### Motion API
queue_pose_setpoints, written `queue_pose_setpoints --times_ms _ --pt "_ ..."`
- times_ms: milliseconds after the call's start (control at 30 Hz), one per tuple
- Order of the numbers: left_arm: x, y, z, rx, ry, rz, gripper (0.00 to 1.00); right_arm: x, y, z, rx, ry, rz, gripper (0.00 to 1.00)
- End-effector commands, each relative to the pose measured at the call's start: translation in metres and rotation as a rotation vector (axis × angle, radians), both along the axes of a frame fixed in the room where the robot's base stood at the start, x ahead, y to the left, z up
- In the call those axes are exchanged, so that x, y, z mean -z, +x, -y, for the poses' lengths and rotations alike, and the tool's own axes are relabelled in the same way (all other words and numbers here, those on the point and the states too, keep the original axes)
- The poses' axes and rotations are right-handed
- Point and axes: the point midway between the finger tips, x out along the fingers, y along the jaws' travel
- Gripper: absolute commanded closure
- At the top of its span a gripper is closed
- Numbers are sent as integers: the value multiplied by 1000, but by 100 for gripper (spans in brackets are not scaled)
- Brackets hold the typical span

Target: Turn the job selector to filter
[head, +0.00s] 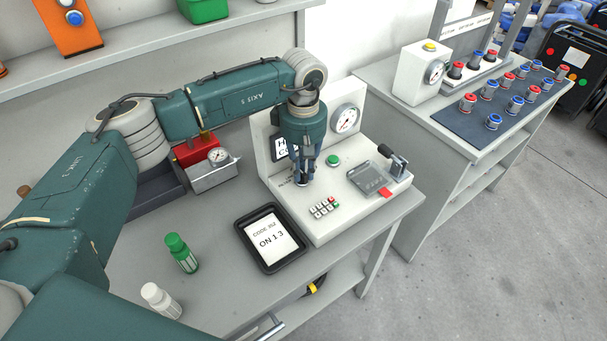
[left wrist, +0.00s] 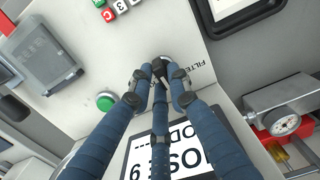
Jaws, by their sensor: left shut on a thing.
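The white test machine (head: 335,213) stands on the grey workbench. My left gripper (head: 301,180) points down at the left part of its sloped panel. In the left wrist view, the fingers of my left gripper (left wrist: 160,74) are closed in around the job selector, a small dark knob (left wrist: 158,71). The fingers hide most of the knob, and I cannot tell exactly where it points. A printed label reading FILTER (left wrist: 192,62) sits beside it on the panel. My right gripper is not in view.
The panel also has a green button (head: 333,160), a keypad (head: 325,208), a clear-covered box (head: 369,177) and a gauge (head: 345,119). A black tray with a card (head: 269,238), a green bottle (head: 181,253) and a white bottle (head: 160,300) stand on the bench.

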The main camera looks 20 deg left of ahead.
Motion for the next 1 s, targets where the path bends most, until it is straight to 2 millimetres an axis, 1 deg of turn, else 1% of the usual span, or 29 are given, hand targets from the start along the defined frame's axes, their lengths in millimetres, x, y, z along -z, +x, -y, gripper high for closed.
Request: queue_pose_setpoints --times_ms 33,400,800,1000 --pt "3 1 0 -43 -1 4 100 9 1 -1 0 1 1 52" --pt "2 2 -2 -395 -1 4 100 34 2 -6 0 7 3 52" --pt "0 2 -3 -753 -2 4 100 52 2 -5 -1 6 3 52" --pt "-1 2 -4 -885 -1 4 100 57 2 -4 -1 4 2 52"
